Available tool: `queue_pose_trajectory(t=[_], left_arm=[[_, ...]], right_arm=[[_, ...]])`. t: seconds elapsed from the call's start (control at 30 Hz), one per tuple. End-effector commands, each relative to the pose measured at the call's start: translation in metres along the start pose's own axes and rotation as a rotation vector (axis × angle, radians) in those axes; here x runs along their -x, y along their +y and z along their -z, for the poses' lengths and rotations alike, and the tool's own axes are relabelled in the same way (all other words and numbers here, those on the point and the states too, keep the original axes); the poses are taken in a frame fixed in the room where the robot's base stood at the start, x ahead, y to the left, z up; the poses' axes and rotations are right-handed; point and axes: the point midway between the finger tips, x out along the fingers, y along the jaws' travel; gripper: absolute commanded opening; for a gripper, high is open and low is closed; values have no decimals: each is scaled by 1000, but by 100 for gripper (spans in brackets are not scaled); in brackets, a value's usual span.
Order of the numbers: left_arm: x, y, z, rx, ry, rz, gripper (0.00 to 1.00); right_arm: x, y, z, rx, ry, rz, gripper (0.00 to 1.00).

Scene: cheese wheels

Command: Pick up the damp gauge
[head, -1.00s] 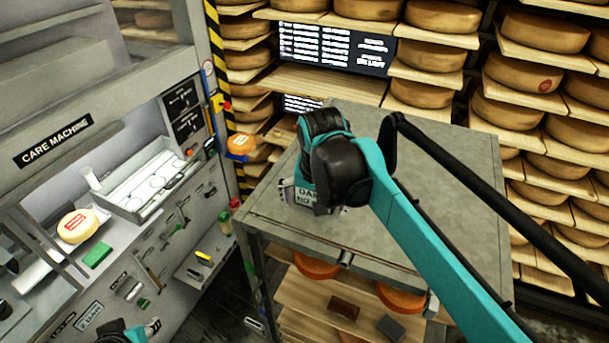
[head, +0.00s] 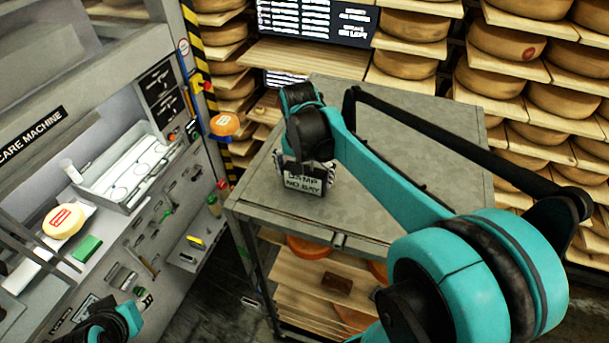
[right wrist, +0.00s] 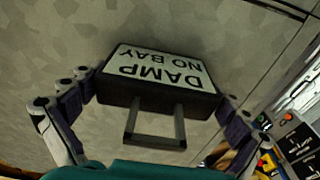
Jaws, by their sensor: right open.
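The damp gauge (head: 304,184) is a dark box with a white label reading "DAMP NO BAY". It stands on the grey top of the cart, near its front left corner. In the right wrist view the gauge (right wrist: 160,72) shows its label upside down and a dark loop handle pointing toward my palm. My right gripper (right wrist: 162,95) is open, with one finger on each side of the gauge; a gap shows at least on the left. In the head view the right wrist hides the gauge's upper part. Part of my left arm's end shows at the bottom left; its fingers are unclear.
The grey cart top (head: 400,140) is otherwise clear; orange wheels lie on its lower shelves. The care machine (head: 40,130) stands left, with a pale cheese (head: 64,221) and a green block (head: 87,248). Shelves of cheese wheels (head: 505,45) line the back.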

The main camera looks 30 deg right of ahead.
Motion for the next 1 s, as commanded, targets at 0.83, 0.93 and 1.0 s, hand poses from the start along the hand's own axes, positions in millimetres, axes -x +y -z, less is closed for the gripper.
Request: queue_pose_trajectory(t=[0.83,0.93,1.0], left_arm=[[-3,0,-2,0,0,0,36],[-6,0,-4,0,0,0,36],[-8,0,-6,0,0,0,36]], right_arm=[[10,0,1,1,0,0,61],[23,0,2,1,0,0,61],[36,0,4,1,0,0,61]])
